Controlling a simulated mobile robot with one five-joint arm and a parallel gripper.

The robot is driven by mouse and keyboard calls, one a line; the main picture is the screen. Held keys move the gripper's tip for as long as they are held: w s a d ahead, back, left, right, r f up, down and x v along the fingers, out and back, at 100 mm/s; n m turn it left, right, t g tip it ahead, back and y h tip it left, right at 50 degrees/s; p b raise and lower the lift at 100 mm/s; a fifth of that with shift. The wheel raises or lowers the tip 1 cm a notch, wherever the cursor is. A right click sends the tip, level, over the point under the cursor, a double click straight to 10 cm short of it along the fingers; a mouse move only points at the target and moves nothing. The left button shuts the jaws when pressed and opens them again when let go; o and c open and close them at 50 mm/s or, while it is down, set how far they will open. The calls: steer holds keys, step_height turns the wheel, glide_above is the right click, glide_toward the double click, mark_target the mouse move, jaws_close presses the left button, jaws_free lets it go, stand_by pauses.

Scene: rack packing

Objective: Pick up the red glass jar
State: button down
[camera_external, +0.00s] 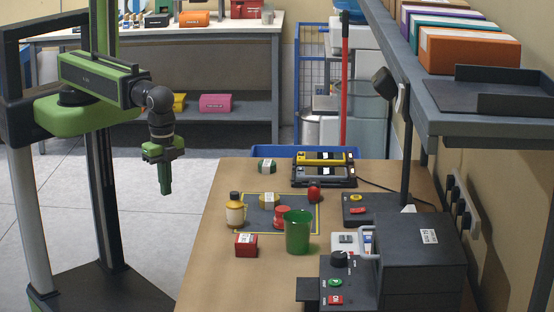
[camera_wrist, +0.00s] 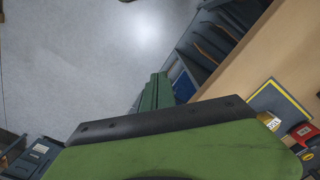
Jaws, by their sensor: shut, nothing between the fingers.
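My gripper (camera_external: 165,190) hangs shut and empty, pointing down, left of the workbench and apart from everything on it. Its green fingers also show closed together in the wrist view (camera_wrist: 158,88). Two small red things could be the red glass jar; I cannot tell which. One is a squat red item (camera_external: 281,217) on the dark yellow-edged mat (camera_external: 248,222), partly behind a green cup (camera_external: 298,234). The other is a rounded dark red item (camera_external: 314,194) at the mat's far right corner. A red item (camera_wrist: 304,131) shows at the wrist view's right edge.
A black machine (camera_external: 420,265) and an overhead shelf (camera_external: 440,122) bound the right side. The bench's left strip is clear.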

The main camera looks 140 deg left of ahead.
steer(key=c, duration=0.7)
jaws_free()
step_height(320, 180, up, 14)
steer(key=m+p, duration=1.4)
steer(key=m, duration=0.4)
glide_above(284, 209)
steer(key=shift+n, duration=0.3)
step_height(284, 209, down, 12)
steer(key=b, duration=1.2)
steer(key=shift+r, duration=0.1)
